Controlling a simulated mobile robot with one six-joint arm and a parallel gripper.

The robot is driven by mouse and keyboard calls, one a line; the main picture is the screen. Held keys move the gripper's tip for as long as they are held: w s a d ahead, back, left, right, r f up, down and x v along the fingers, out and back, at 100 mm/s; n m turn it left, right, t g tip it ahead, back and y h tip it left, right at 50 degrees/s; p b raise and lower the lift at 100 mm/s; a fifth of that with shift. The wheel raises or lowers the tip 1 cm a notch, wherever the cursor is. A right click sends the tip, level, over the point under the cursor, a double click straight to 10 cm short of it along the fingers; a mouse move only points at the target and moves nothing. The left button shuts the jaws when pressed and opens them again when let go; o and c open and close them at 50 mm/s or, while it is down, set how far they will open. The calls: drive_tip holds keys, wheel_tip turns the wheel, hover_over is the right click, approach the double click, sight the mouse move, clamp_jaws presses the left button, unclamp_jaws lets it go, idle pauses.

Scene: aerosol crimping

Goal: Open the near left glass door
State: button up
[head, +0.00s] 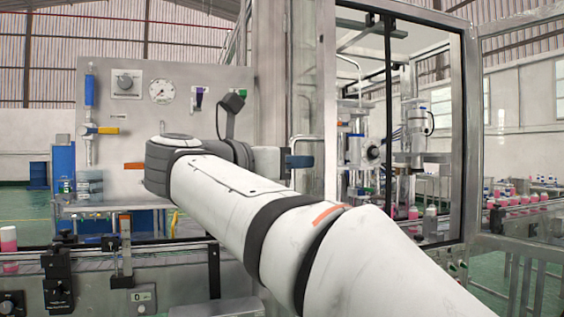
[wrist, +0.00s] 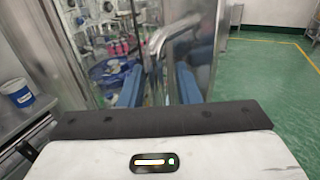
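My gripper (wrist: 160,70) shows two blue fingers apart in the wrist view, with a curved silver door handle (wrist: 168,36) passing between and beyond them. I cannot tell whether the fingers touch it. In the head view my arm crosses the middle, and a blue finger of my gripper (head: 299,161) shows beside the metal-framed edge of the machine cabinet. The near left glass door (head: 306,70) seems to stand there, steeply foreshortened and partly hidden by my arm. Its glass (wrist: 90,15) appears in the wrist view, with colourful parts showing through.
Another glass door (head: 525,95) stands swung out at the right. A grey control panel (head: 215,95) with a gauge and valves stands left of the cabinet. A conveyor (head: 180,262) runs in front. In the wrist view, a blue-white bucket (wrist: 19,94) is left; green floor (wrist: 265,85) is clear right.

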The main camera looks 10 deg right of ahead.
drive_tip(key=v, duration=0.7)
drive_tip(key=shift+a, duration=0.2)
